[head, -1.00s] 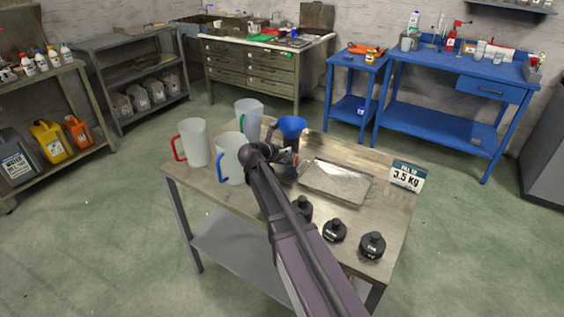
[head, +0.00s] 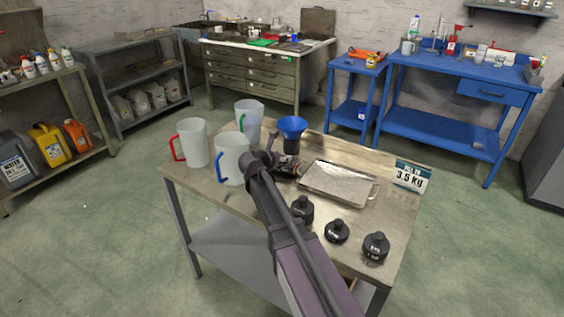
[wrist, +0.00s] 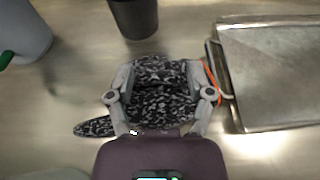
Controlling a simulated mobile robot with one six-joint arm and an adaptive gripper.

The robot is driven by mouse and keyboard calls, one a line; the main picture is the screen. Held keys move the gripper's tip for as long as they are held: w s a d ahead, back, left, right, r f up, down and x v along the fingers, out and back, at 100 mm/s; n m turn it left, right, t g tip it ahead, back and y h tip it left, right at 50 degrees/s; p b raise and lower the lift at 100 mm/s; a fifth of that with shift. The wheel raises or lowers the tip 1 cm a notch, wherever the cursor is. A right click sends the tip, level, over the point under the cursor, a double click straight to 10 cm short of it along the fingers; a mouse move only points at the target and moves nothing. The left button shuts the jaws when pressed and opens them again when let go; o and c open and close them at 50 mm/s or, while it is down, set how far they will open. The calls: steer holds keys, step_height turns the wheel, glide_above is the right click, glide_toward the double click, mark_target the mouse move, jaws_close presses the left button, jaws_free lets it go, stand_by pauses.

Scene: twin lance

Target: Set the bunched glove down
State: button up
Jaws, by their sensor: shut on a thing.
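The bunched glove, speckled black and white (wrist: 165,103), is between the fingers of my gripper (wrist: 162,92) in the wrist view. A flat speckled part of it sticks out to the lower left, and an orange edge shows by the right finger. In the head view the glove (head: 287,170) is a small dark and red shape low over the table (head: 229,197), between the blue-handled jug and the metal tray. My arm hides part of it. I cannot tell whether it touches the tabletop.
The metal tray (head: 338,183) lies close on the right. A dark cup with a blue funnel (head: 291,128) stands behind. Clear jugs (head: 232,160) stand on the left. Black weights (head: 336,231) line the front, and a sign (head: 411,176) stands at the right.

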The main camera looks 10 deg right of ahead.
steer(key=shift+f, duration=0.4)
steer(key=o, duration=1)
steer(key=shift+r, duration=0.25)
steer(key=shift+s+a+r, duration=0.1)
steer(key=shift+s+a, duration=0.05)
steer(key=shift+s, duration=0.1)
steer(key=shift+p+v, duration=2.3)
steer(key=shift+v, duration=3.4)
